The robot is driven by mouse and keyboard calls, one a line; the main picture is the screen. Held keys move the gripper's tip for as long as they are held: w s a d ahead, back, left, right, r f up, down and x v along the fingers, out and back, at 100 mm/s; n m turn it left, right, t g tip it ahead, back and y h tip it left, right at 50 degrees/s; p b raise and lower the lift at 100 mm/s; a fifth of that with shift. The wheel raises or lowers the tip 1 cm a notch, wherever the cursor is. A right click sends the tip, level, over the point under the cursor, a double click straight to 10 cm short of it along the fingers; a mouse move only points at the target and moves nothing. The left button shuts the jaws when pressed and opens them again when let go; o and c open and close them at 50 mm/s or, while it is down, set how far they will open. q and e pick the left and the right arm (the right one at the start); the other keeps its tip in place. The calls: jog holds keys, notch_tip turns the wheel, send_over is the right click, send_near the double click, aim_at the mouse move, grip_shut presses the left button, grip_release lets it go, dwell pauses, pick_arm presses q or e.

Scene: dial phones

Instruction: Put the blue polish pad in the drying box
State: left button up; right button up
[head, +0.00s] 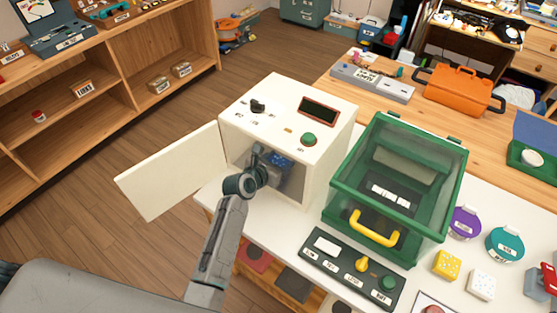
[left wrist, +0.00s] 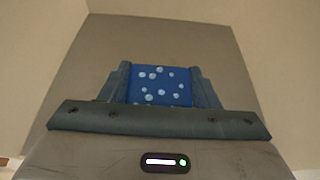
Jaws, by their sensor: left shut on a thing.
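The drying box is a white cabinet (head: 333,138) with a black knob, a dark display and a green button on top. Its door (head: 172,172) stands wide open to the left. My left gripper (head: 270,160) reaches in through the opening. It is shut on the blue polish pad (head: 281,162), which shows in the dim inside of the box. In the left wrist view the pad (left wrist: 160,85) is blue with pale spots, between the two fingers. A grey floor panel and pale walls surround it. Whether the pad touches the floor panel cannot be told. My right gripper is not in view.
A green clear-lidded box (head: 336,205) with a yellow handle stands right of the cabinet. A dark control panel (head: 318,272) lies in front of it. Purple (head: 464,223) and teal (head: 505,244) round tubs and yellow (head: 447,265) and white (head: 481,285) blocks sit further right.

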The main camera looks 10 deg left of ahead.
pick_arm(q)
jog(key=shift+f, duration=0.1)
jog(key=o, duration=1)
jog(key=shift+w, duration=0.1)
jog(key=b+v, duration=0.1)
jog(key=v, duration=1.1)
